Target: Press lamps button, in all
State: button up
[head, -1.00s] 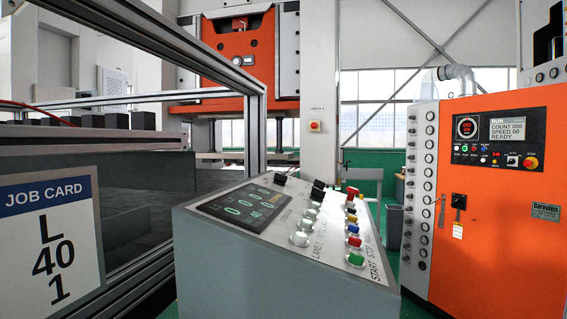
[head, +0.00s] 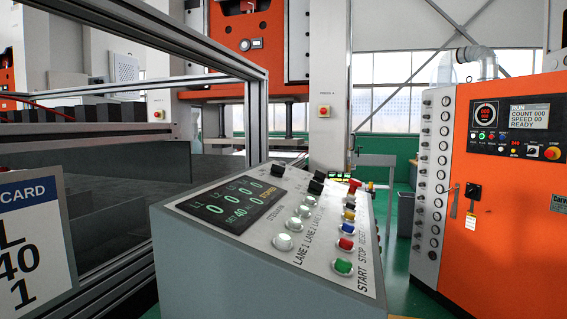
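The grey console (head: 175,240) stands in front of me with a sloped panel. Its dark display (head: 232,207) shows several green zeros and a smaller line that seems to include 40. A column of white round buttons (head: 284,242) runs up the panel, with lettering reading LANE 1, LANE 2 and on. Right of it are a green button (head: 343,266), a red button (head: 345,244), a blue button (head: 348,229) and a yellow button (head: 349,216), beside the words START, STOP, RESET. I cannot read a lamps label. My gripper is not in view.
A job card (head: 28,200) at left reads L, 40, 1, cut off by the frame. A metal-framed guard (head: 258,130) stands behind it. An orange cabinet (head: 500,205) is at right, with green floor (head: 397,260) between it and the console.

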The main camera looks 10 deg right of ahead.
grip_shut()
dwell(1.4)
